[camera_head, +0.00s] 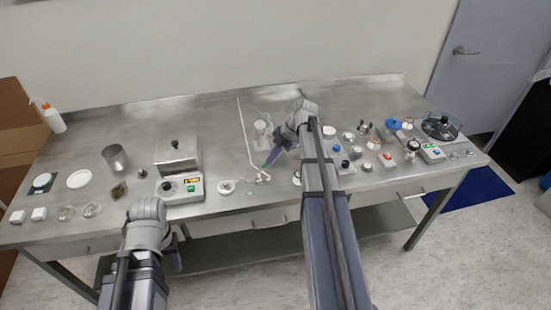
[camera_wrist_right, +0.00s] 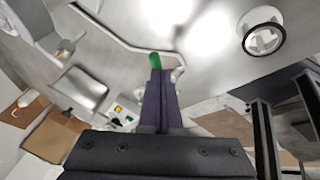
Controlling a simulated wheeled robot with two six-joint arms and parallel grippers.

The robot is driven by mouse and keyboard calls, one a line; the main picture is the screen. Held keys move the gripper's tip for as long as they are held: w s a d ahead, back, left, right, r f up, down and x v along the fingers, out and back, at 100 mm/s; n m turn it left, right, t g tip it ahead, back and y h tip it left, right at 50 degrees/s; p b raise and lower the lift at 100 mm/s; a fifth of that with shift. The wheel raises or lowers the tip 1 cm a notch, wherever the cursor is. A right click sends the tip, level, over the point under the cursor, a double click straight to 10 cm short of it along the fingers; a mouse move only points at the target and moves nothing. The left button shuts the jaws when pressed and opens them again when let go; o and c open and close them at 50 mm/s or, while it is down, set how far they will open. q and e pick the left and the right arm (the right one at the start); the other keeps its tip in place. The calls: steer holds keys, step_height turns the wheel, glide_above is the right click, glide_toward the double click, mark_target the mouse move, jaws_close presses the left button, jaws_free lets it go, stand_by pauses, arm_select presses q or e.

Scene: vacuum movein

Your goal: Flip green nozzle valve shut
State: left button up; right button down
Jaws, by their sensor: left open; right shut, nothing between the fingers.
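The green nozzle valve (camera_head: 266,165) is a small green piece on the glass tubing at the middle of the bench. In the right wrist view the green valve (camera_wrist_right: 155,60) shows just beyond the tips of my right gripper (camera_wrist_right: 160,74). My right gripper (camera_head: 272,158) is shut with nothing between its fingers, its tips at or very near the valve; I cannot tell whether they touch. My left gripper (camera_head: 176,255) is open and empty, in front of the bench's front edge, well away from the valve.
A hotplate unit with a display (camera_head: 180,188) stands left of the valve. Several small instruments and a red-button box (camera_head: 387,159) crowd the right. A metal beaker (camera_head: 115,158) and wash bottle (camera_head: 54,121) stand at the left.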

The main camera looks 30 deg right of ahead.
steer(key=shift+w+n, duration=0.5)
steer(key=shift+w, duration=0.05)
steer(key=shift+w+a, duration=0.75)
steer(key=shift+w, duration=0.35)
steer(key=shift+s+a, duration=0.55)
steer(key=shift+s, duration=0.15)
